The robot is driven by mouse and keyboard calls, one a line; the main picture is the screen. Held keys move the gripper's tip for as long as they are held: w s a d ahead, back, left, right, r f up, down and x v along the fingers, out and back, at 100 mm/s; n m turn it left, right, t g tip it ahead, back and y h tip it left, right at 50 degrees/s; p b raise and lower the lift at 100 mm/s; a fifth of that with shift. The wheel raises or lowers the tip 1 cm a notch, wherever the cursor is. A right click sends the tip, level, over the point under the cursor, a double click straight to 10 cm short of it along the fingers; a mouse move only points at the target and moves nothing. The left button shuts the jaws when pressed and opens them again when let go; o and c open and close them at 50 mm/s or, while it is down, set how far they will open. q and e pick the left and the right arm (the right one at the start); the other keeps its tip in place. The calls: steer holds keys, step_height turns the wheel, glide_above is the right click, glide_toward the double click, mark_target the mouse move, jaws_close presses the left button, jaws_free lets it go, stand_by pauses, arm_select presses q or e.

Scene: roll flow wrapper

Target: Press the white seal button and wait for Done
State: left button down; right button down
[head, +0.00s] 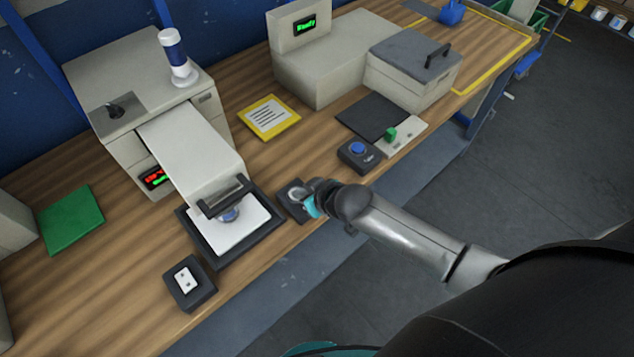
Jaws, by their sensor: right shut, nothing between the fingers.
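The white seal button (296,193) is on a small black box at the front of the table, just right of the sealing tray (193,238). My right gripper (311,205) is shut and empty, at the right side of this button and partly covering its box. I cannot tell whether the fingertips touch the button. The wrapper machine (150,85) has a small display (156,178) with red and green text too small to read surely. My left gripper is not in view.
A black box with a rocker switch (188,283) stands left of the tray. A blue button (357,150) and a green knob (390,134) are to the right. A second machine (330,65) shows green text. A yellow-framed sheet (269,117) and green mat (71,220) lie flat.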

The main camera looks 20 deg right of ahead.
step_height(320, 180, up, 4)
steer(key=p, duration=0.2)
steer(key=shift+w+f+p, duration=0.1)
steer(key=shift+p, duration=0.3)
steer(key=p+v, duration=0.1)
steer(key=v, duration=0.8)
steer(key=shift+s, duration=0.25)
steer(key=shift+d, duration=0.15)
steer(key=s+d+f+m+g+h+b, duration=0.1)
steer(key=s+d+f+b, duration=0.15)
steer(key=f, duration=0.75)
steer(key=s+d+f+g+h+b, duration=0.15)
steer(key=s+f+b, duration=0.25)
steer(key=f, duration=0.7)
steer(key=s+d+f+m+g+b, duration=0.1)
steer(key=s+d+f+b, duration=0.25)
steer(key=f, duration=0.65)
steer(key=s+a+f+g+b, duration=0.2)
steer(key=s+f+b, duration=0.2)
steer(key=s+f, duration=0.5)
steer(key=s+a+f+g+b, duration=0.2)
steer(key=s+f+b, duration=0.2)
steer(key=s+f, duration=0.6)
steer(key=s, duration=0.4)
